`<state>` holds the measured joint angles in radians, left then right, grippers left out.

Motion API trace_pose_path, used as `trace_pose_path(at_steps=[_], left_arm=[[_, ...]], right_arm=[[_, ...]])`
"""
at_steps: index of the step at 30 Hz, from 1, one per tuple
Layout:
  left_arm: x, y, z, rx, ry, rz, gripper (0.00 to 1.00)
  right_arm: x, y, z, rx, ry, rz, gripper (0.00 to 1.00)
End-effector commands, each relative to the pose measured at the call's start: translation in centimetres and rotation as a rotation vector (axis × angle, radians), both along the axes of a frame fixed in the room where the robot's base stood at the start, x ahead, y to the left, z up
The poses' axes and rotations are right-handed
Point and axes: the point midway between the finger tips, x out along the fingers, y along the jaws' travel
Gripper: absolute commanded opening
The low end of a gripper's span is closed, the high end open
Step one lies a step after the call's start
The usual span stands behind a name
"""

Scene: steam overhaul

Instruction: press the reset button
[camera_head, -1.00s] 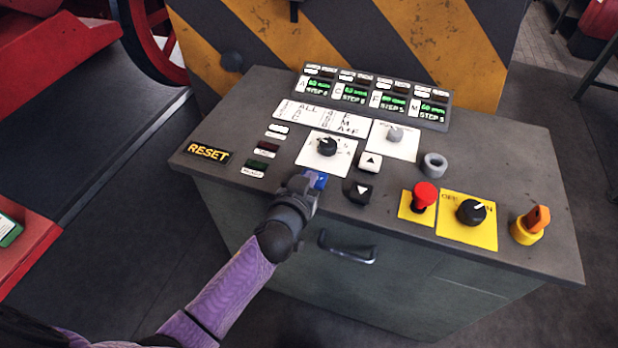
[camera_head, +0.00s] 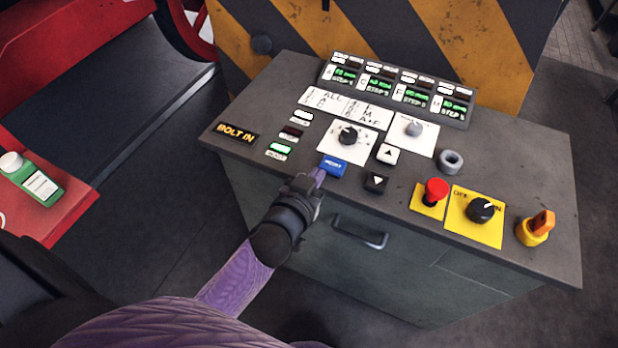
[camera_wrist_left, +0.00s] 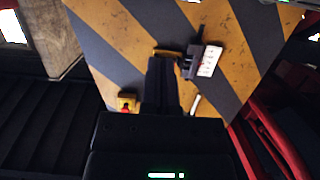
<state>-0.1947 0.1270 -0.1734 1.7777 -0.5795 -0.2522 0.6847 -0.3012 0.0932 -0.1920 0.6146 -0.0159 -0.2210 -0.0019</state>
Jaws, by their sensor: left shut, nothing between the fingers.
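The blue button (camera_head: 333,166), its small lettering too fine to read for sure, sits near the front edge of the console top, below a black rotary knob (camera_head: 348,136). My left gripper (camera_head: 318,178) is shut and empty. Its tip is just in front and to the left of the blue button, which now shows almost whole; I cannot tell if they touch. A small display (camera_head: 237,134) at the console's left reads BOLT IN. In the left wrist view my dark shut fingers (camera_wrist_left: 165,80) point toward a striped panel. My right gripper is out of view.
The console (camera_head: 300,75) also bears black and white arrow buttons (camera_head: 387,154), a red mushroom button (camera_head: 436,191), a black switch on a yellow plate (camera_head: 481,210) and an orange key-like switch (camera_head: 538,227). A drawer handle (camera_head: 361,232) sticks out below the front edge.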

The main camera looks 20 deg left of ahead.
Motion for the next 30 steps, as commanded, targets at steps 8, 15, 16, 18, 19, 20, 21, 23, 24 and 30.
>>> trace_pose_path(at_steps=[8,15,16,18,19,20,21,23,24,30], left_arm=[[-3.1,0.1,0.9,-0.001,-0.003,0.0,0.0],[-3.1,0.1,0.9,0.0,-0.004,0.0,0.0],[-3.1,0.1,0.9,0.0,-0.004,0.0,0.0],[-3.1,0.1,0.9,0.0,-0.005,0.0,0.0],[-3.1,0.1,0.9,0.0,-0.005,0.0,0.0],[-3.1,0.1,0.9,0.0,-0.005,0.0,0.0],[-3.1,0.1,0.9,0.0,-0.005,0.0,0.0],[-3.1,0.1,0.9,0.0,-0.005,0.0,0.0],[-3.1,0.1,0.9,0.0,-0.005,0.0,0.0],[-3.4,0.1,-0.7,0.007,0.032,-0.002,0.0]], right_arm=[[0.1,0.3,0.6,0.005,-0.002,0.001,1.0],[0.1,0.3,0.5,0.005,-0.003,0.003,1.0],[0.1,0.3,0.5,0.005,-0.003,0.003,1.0],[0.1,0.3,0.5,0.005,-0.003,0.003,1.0],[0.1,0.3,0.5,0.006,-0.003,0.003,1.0],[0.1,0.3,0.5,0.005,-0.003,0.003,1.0],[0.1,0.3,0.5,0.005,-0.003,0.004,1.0],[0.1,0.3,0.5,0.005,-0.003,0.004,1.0],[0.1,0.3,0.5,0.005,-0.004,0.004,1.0],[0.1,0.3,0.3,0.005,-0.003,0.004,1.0]])
